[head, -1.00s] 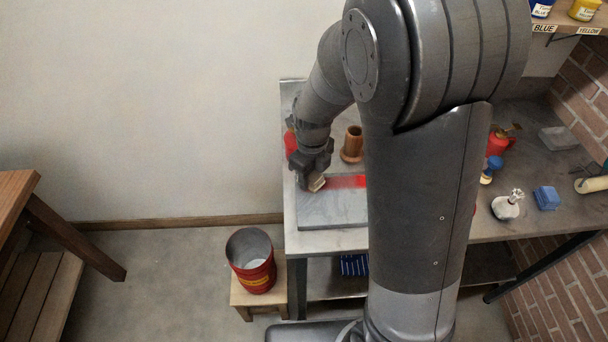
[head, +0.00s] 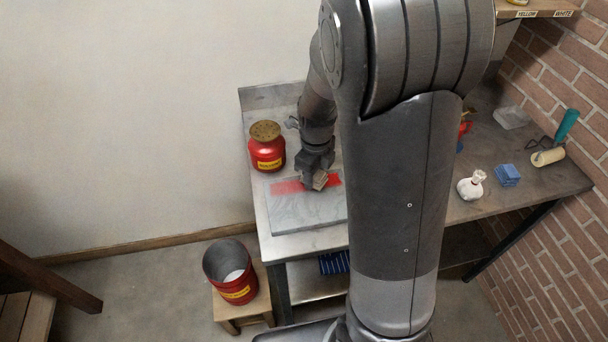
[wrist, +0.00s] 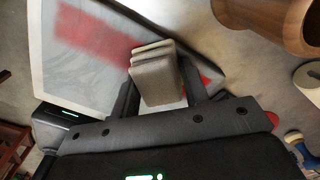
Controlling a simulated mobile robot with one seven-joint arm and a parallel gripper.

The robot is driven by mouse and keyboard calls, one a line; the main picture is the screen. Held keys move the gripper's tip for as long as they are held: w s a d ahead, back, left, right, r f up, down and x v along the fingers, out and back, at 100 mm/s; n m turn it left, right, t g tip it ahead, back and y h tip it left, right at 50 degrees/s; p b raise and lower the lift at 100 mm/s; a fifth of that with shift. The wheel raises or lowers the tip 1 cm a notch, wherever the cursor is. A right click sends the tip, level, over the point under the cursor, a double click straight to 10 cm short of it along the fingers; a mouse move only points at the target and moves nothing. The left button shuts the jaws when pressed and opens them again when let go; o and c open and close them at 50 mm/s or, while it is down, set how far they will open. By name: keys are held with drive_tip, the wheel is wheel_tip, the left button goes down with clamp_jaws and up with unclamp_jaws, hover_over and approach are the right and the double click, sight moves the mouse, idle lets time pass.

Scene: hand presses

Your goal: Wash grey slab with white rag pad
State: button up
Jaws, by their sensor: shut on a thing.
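The grey slab (head: 300,212) lies on the bench's left end, with a red smear (head: 290,187) across its far part. My gripper (head: 316,178) is over the right part of the smear, shut on the white rag pad (head: 320,181). In the wrist view the pad (wrist: 155,80) shows as a folded off-white block between my fingers (wrist: 158,98), over the slab (wrist: 70,78). Red shows on both sides of it. Whether the pad touches the slab is hard to tell. My arm hides the bench to the right of the slab.
A red jar (head: 267,150) with a brown lid stands just behind the slab. A red bucket (head: 232,275) sits on a stool left of the bench.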

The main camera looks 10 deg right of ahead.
sight(326, 172)
drive_tip(key=shift+d+r, duration=0.1)
drive_tip(key=shift+d, duration=0.75)
drive_tip(key=shift+d+f, duration=0.25)
drive_tip(key=shift+d, duration=0.15)
drive_tip(key=shift+d+r, duration=0.15)
drive_tip(key=shift+d, duration=2.1)
wheel_tip(326, 172, up, 8)
